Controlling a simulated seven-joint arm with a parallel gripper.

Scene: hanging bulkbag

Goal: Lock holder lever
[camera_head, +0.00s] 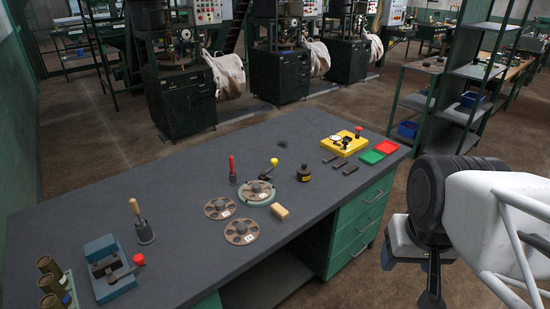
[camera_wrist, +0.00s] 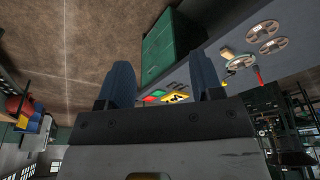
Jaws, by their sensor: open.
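A round holder (camera_head: 257,193) with a grey-green rim stands mid-table in the head view. Its dark lever (camera_head: 267,171) slants up to the right and ends in a yellow ball knob (camera_head: 274,161). The holder also shows small in the wrist view (camera_wrist: 240,62), where its lever is too small to read. My gripper (camera_wrist: 160,65) is open and empty, with two dark blue fingers spread apart. In the head view it hangs at the lower right, off the table's right end, well away from the holder.
Slotted discs (camera_head: 241,231) lie in front of the holder, beside a tan block (camera_head: 280,212). A red-handled tool (camera_head: 232,170) stands behind left, a dark weight (camera_head: 304,174) to the right. A yellow fixture (camera_head: 344,143) and red (camera_head: 387,147) and green trays occupy the right end. A blue vise (camera_head: 108,266) stands left.

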